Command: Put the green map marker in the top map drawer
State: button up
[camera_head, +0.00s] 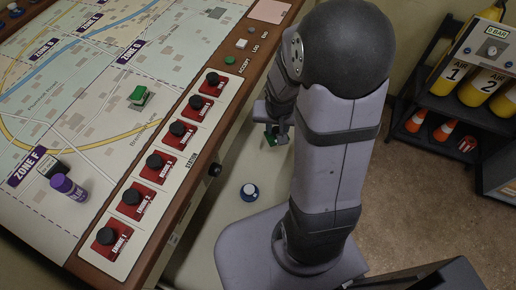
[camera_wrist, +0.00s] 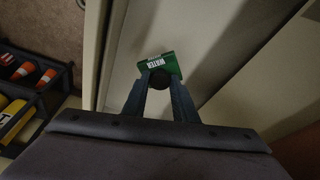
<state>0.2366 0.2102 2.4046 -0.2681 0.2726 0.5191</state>
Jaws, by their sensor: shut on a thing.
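My gripper (camera_head: 273,130) is shut on a green map marker (camera_head: 270,139), beside the right edge of the map console. In the wrist view, my fingertips (camera_wrist: 160,84) grip this marker, whose green plate (camera_wrist: 170,64) carries white lettering that seems to read WATER. It is over a pale surface (camera_wrist: 140,25); whether they touch is not clear. Another green-topped piece (camera_head: 138,95) stands on the map. A dark round knob (camera_head: 214,170) is on the console's front side. A pale surface (camera_head: 215,225) extends below it; I cannot tell whether this is an open drawer.
A dark rack (camera_head: 425,105) with yellow cylinders and orange cones stands at the right.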

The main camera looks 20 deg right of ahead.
notch_tip(320, 180, down, 5)
jog(key=shift+f+b, duration=0.2)
jog(key=shift+b, duration=0.95)
jog(key=shift+f, duration=0.1)
jog(key=shift+f+b, duration=1.3)
jog(key=shift+f, duration=0.45)
jog(key=shift+f, duration=0.2)
jog(key=o, duration=1)
jog(key=shift+o, duration=0.2)
jog(key=shift+r, duration=0.2)
